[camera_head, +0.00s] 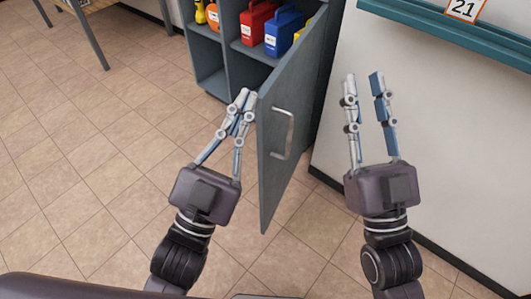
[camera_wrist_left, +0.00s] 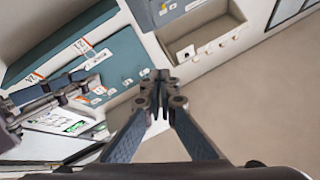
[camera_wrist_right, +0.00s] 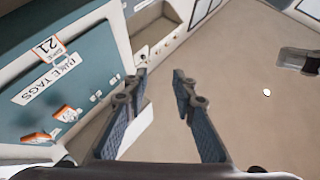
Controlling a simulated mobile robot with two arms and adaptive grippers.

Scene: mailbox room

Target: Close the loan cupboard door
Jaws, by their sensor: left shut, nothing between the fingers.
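The loan cupboard door (camera_head: 294,115) is a grey-blue panel with a metal handle (camera_head: 283,134). It stands wide open in the head view, swung out towards me from the right side of the cupboard (camera_head: 205,52). My left gripper (camera_head: 242,96) is shut and empty, just left of the door's upper free corner; I cannot tell if it touches. It also shows shut in the left wrist view (camera_wrist_left: 158,76). My right gripper (camera_head: 363,77) is open and empty, right of the door and apart from it. Its fingers are spread in the right wrist view (camera_wrist_right: 158,78).
The cupboard shelves hold a red container (camera_head: 259,22), a blue container (camera_head: 284,30) and other coloured items. A teal ledge (camera_head: 450,30) with a "21" tag (camera_head: 466,9) runs along the right wall. A table (camera_head: 92,6) stands at upper left. Tiled floor is clear at left.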

